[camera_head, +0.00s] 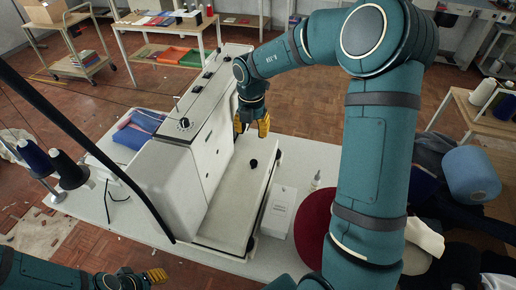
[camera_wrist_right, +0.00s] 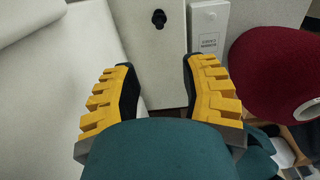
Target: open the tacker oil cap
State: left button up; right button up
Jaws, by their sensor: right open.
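The tacker is a large white sewing machine (camera_head: 170,185) standing on a white table. A small black oil cap (camera_head: 253,163) sits on its flat bed; it also shows in the right wrist view (camera_wrist_right: 158,18), ahead of the fingers. My right gripper (camera_head: 251,126) has yellow ribbed fingers spread apart with nothing between them. It hangs near the far end of the bed, apart from the cap. Part of my left gripper (camera_head: 155,275) shows at the bottom left edge, and its opening is unclear.

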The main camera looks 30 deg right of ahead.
jog(key=b, duration=0.2)
send_near(253, 164)
notch_tip(253, 164, down, 7)
jog(key=shift+s+f, duration=0.1)
jog(key=shift+f, duration=0.05)
dwell(0.4)
grip_shut()
